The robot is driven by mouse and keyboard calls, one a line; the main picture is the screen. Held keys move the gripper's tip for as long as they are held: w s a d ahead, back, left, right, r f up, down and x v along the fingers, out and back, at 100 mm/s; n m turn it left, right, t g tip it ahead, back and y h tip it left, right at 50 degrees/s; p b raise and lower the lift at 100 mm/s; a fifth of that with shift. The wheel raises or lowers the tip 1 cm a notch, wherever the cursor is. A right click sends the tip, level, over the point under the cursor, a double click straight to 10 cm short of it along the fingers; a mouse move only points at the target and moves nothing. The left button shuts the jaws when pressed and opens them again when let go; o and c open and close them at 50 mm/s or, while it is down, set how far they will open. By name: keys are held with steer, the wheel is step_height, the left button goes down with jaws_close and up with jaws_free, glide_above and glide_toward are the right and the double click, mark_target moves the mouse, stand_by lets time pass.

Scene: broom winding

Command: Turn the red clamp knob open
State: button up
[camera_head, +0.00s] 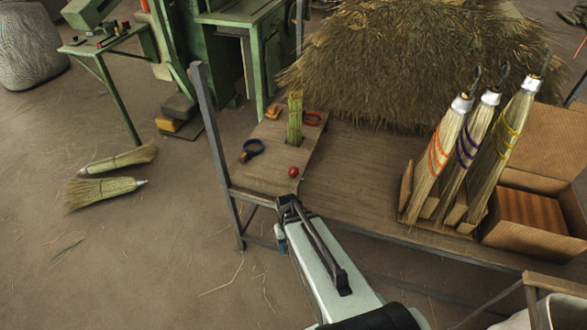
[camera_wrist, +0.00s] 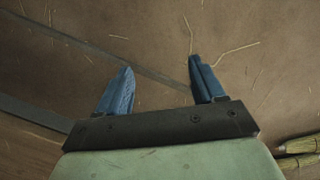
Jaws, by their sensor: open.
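The red clamp knob (camera_head: 293,172) is a small round ball near the front right of a wooden board at the left end of the bench. My gripper (camera_head: 285,204) is just in front of the board's near edge, a little below and left of the knob in the head view, and apart from it. In the wrist view my gripper (camera_wrist: 160,80) shows two blue fingers spread apart with nothing between them. That view shows floor and a grey bench rail below, not the knob.
A bundle of green straw (camera_head: 295,118) stands upright on the board behind the knob. Finished brooms (camera_head: 440,150) stand at the right. The bench's grey post (camera_head: 212,125) rises at the left.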

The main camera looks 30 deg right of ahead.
steer(key=w+d+r+m+t, duration=0.1)
steer(key=w+d+r, duration=0.2)
steer(key=w+r, duration=0.35)
steer(key=w+d+r+t, duration=0.2)
steer(key=w+d+r, duration=0.2)
steer(key=w+r, duration=0.25)
step_height(320, 180, up, 16)
steer(key=m+g, duration=0.1)
steer(key=m, duration=1.1)
glide_above(293, 171)
step_height(293, 171, down, 14)
steer(key=shift+w+d+r, duration=0.1)
steer(key=c, duration=1.1)
steer(key=shift+o, duration=0.2)
